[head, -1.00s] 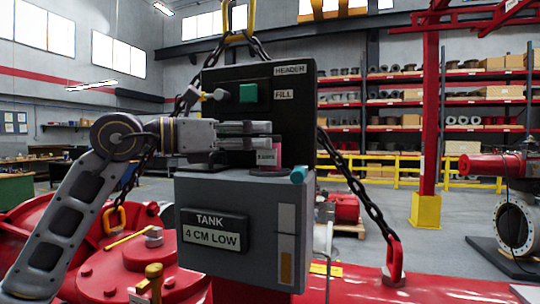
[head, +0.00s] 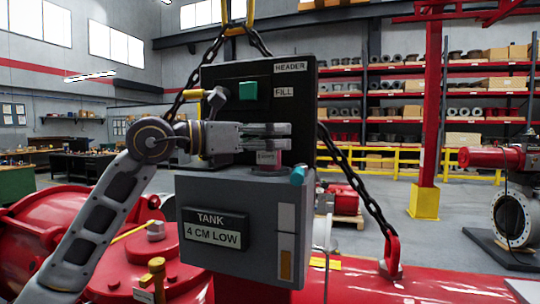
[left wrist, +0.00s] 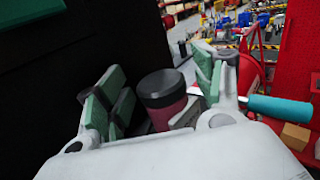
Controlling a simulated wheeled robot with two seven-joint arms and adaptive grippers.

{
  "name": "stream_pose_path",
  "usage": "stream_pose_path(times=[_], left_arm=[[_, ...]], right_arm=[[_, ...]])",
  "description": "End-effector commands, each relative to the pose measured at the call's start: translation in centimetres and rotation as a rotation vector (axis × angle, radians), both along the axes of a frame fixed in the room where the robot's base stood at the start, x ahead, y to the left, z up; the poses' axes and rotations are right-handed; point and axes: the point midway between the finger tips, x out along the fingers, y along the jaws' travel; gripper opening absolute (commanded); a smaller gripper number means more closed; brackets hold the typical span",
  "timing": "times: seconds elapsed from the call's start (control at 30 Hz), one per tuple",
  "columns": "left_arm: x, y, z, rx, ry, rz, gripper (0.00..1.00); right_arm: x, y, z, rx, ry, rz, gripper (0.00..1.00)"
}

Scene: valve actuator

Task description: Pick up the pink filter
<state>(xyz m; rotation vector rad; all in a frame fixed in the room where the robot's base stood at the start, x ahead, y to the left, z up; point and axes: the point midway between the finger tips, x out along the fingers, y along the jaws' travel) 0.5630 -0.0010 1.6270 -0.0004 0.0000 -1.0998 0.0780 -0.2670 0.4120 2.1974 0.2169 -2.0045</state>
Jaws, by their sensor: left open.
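The pink filter (head: 278,158) stands upright on top of the grey tank box, in front of the black panel. In the left wrist view it is a pink cylinder (left wrist: 167,115) with a dark cap, between the green-padded fingers. A small grey label plate (head: 266,158) is beside it. My left gripper (head: 289,136) comes in from the left, its fingers level and overlapping the filter's upper part in the head view. It is open, with a visible gap between the filter and the left finger in the left wrist view (left wrist: 160,72). My right gripper is not in view.
A teal knob (head: 298,175) sticks out at the box's front right edge. The grey box (head: 190,190) reads TANK 4 CM LOW. Chains (head: 350,170) hang on both sides.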

Motion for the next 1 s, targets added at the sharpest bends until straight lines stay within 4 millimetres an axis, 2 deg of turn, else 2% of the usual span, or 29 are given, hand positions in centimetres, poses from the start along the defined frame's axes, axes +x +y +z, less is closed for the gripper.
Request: stream_pose_path(times=[0.07, 0.47, 1.0], left_arm=[[0.00, 0.01, 0.00, 0.000, 0.000, 0.000, 0.67], [0.00, 0.02, 0.01, 0.000, 0.000, 0.000, 0.15], [0.11, 0.56, 0.86, -0.001, 0.000, 0.001, 0.15]], right_arm=[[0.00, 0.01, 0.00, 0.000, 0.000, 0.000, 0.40], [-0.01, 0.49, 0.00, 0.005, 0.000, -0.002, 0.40], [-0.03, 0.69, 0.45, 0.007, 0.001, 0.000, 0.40]])
